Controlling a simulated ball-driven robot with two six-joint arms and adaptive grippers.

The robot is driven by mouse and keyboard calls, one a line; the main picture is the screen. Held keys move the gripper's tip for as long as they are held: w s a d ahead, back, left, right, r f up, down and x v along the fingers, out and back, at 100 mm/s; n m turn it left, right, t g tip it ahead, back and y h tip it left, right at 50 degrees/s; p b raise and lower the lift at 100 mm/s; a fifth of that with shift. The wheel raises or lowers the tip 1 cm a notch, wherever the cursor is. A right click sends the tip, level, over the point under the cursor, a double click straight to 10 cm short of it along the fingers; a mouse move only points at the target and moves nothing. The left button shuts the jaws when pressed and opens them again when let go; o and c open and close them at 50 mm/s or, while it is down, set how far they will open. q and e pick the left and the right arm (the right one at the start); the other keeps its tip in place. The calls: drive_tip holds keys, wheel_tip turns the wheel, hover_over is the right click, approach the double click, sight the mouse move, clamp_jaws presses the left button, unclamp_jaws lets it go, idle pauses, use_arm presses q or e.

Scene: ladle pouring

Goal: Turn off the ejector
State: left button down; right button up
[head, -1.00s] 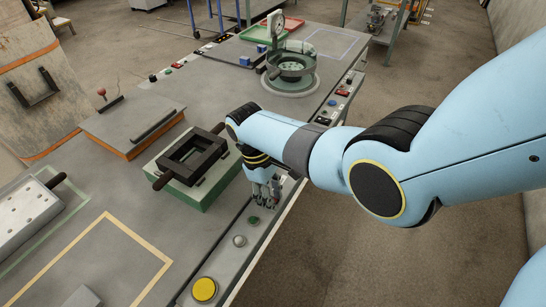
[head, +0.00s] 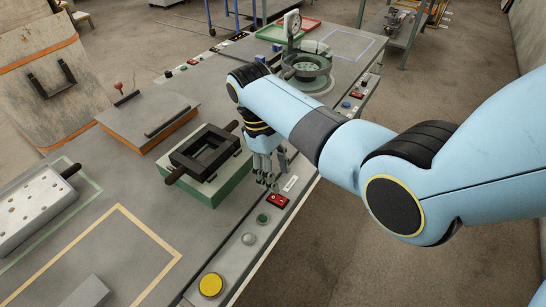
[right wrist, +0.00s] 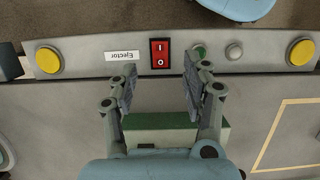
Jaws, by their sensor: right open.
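The ejector switch is a red rocker (head: 277,201) marked I and O on the grey strip along the table's right edge. In the right wrist view the red rocker (right wrist: 160,53) sits beside a white label reading "Ejector" (right wrist: 121,55). I cannot tell which side of the rocker is pressed. My right gripper (head: 268,181) hangs just behind the switch, above the strip. In the right wrist view its open, empty fingers (right wrist: 158,84) stand apart, with the switch ahead between them. My left gripper is not in view.
A green button (head: 263,218), a pale round button (head: 249,239) and a yellow button (head: 211,285) lie along the same strip. A green block with a dark frame (head: 204,153) stands left of my right gripper. A dial-gauge fixture (head: 305,68) stands farther back.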

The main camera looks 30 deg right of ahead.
drive_tip(key=v, duration=0.4)
idle(0.4)
drive_tip(key=s+d+f+m+b, duration=0.1)
drive_tip(key=s+d+f+b, duration=0.2)
drive_tip(key=s+f+b, duration=1.4)
drive_tip(key=s+d+f+m+b, duration=0.2)
drive_tip(key=s+d+f, duration=0.1)
drive_tip(key=s+f, duration=2.85)
drive_tip(key=w+f+m+t, duration=0.1)
drive_tip(key=w+f+t, duration=0.1)
drive_tip(key=w, duration=0.4)
drive_tip(key=shift+w+a+t, duration=0.2)
drive_tip(key=shift+a+t, duration=0.1)
drive_tip(key=shift+t, duration=0.5)
drive_tip(key=shift+f, duration=0.15)
